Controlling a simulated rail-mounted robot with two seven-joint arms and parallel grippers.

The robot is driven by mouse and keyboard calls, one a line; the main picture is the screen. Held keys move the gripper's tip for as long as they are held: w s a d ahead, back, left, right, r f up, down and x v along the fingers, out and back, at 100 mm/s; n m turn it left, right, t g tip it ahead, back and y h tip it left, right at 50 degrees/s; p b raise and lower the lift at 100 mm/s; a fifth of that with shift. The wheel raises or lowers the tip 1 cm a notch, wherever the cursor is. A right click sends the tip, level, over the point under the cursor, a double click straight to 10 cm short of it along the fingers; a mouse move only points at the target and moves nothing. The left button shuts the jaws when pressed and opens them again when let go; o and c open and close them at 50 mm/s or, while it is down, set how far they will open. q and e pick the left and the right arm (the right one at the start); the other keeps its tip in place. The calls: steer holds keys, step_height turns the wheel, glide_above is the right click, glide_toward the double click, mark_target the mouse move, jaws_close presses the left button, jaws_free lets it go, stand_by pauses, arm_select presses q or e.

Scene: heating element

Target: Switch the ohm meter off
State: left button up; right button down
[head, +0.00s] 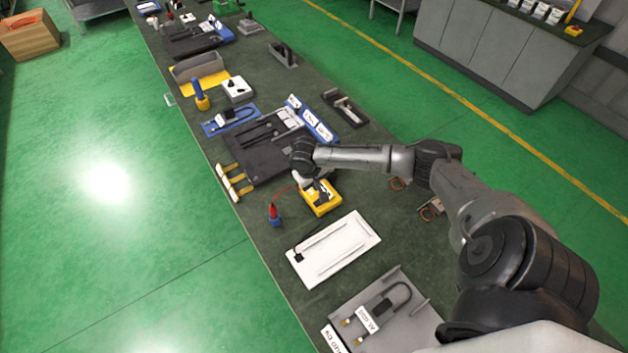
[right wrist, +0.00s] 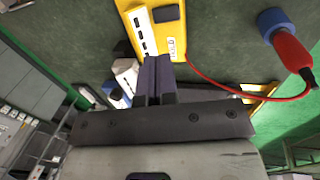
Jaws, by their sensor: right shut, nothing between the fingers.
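The ohm meter (head: 322,204) is a yellow box on the dark bench, below the end of my right arm in the head view. In the right wrist view the ohm meter (right wrist: 172,38) fills the top middle, with a white panel, dark marks and a dark block on its face. My right gripper (right wrist: 158,62) is shut and empty, its dark fingertips at the lower edge of the meter in that view; whether they touch it I cannot tell. In the head view my right gripper (head: 318,188) partly covers the meter. My left gripper is not in view.
A red probe in a blue holder (head: 274,214) stands left of the meter, joined by a red wire. A white tray (head: 352,243) and a grey tray (head: 408,325) lie nearer. A black tray (head: 245,172) lies beyond the meter. Yellow-tipped pieces (head: 229,178) sit at the bench's left edge.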

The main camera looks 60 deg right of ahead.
mark_target(319, 202)
steer(key=x, duration=0.8)
steer(key=shift+f, duration=0.15)
steer(key=shift+d+f, duration=0.1)
steer(key=shift+f, duration=0.5)
steer(key=shift+s, duration=0.1)
